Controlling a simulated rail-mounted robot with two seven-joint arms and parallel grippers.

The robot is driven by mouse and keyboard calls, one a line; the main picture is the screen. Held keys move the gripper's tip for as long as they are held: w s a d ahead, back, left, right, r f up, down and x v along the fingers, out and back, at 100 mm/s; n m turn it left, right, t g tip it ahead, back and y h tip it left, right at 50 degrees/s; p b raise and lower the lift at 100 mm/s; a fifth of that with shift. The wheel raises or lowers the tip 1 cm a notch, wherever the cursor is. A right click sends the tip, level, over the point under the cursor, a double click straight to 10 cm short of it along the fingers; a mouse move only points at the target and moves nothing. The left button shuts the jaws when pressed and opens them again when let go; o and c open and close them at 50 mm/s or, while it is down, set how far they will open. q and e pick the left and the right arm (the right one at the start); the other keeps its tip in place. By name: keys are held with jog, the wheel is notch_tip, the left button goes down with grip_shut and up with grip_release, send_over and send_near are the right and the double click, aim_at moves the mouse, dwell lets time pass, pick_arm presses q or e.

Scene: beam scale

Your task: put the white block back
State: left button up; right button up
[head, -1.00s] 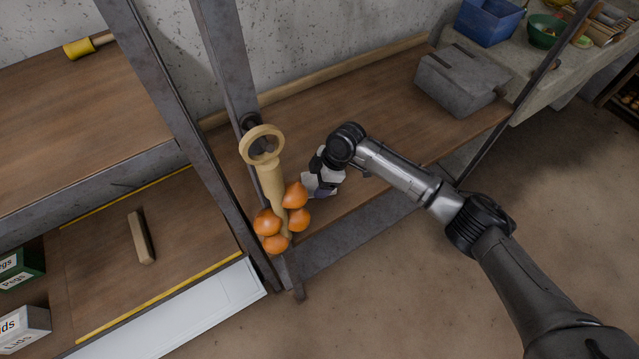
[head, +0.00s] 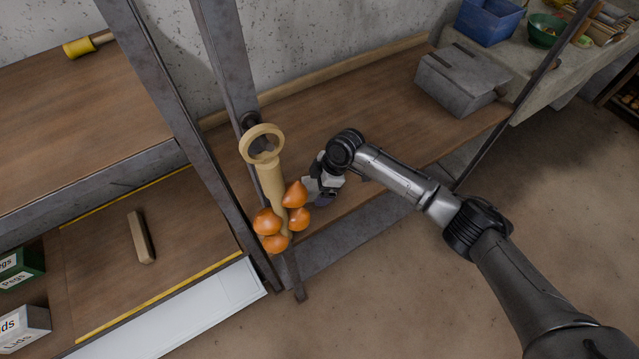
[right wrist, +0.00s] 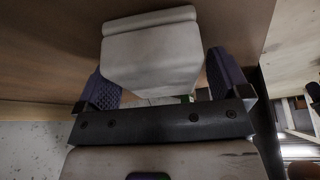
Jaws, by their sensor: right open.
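My right gripper (head: 320,194) is low over the wooden shelf, just right of the hanging onions. In the right wrist view its two dark purple pads (right wrist: 160,85) stand apart. A pale off-white block-shaped piece (right wrist: 150,50) lies between and beyond the pads; it looks like the white block. I see no clear gap on either side and cannot tell whether the pads touch it. In the head view I cannot separate the block from the pale gripper parts. My left gripper is not in view.
Orange onions (head: 294,194) hang with a ringed wooden piece (head: 262,143) by a metal post (head: 230,70), close left of the gripper. A grey box (head: 460,80) stands at the shelf's far right. A brown bar (head: 141,237) lies on the left shelf. The mid-shelf is clear.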

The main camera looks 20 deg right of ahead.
jog(key=v, duration=1.1)
jog(key=shift+d+r+p, duration=0.2)
jog(key=shift+r+p, duration=0.1)
jog(key=shift+r, duration=0.25)
